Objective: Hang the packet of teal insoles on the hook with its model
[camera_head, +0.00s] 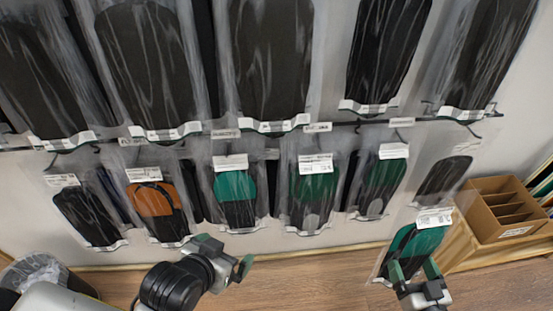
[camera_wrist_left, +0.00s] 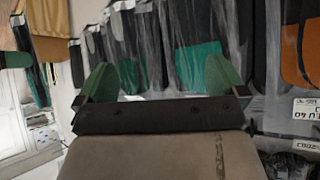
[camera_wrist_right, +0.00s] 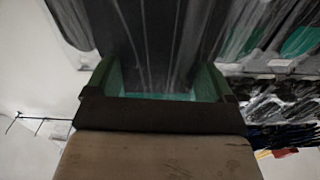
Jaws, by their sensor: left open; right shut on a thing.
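My right gripper (camera_head: 413,270) is shut on a clear packet of teal insoles (camera_head: 430,240) with a white label at its top. It holds the packet upright in front of the wall, low at the right. In the right wrist view the packet (camera_wrist_right: 155,45) runs up between the fingers. My left gripper (camera_head: 228,256) is open and empty, below the hanging packets. Which hook matches is unclear; labels are too small to read.
An orange packet (camera_head: 153,200) and a dark one (camera_head: 88,215) hang at the left. Large black packets (camera_head: 270,60) hang in the upper row. Bare hooks (camera_wrist_right: 28,120) stick out from the white wall. A cardboard divider box (camera_head: 500,207) stands at the right, a lined bin (camera_head: 35,270) at the left.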

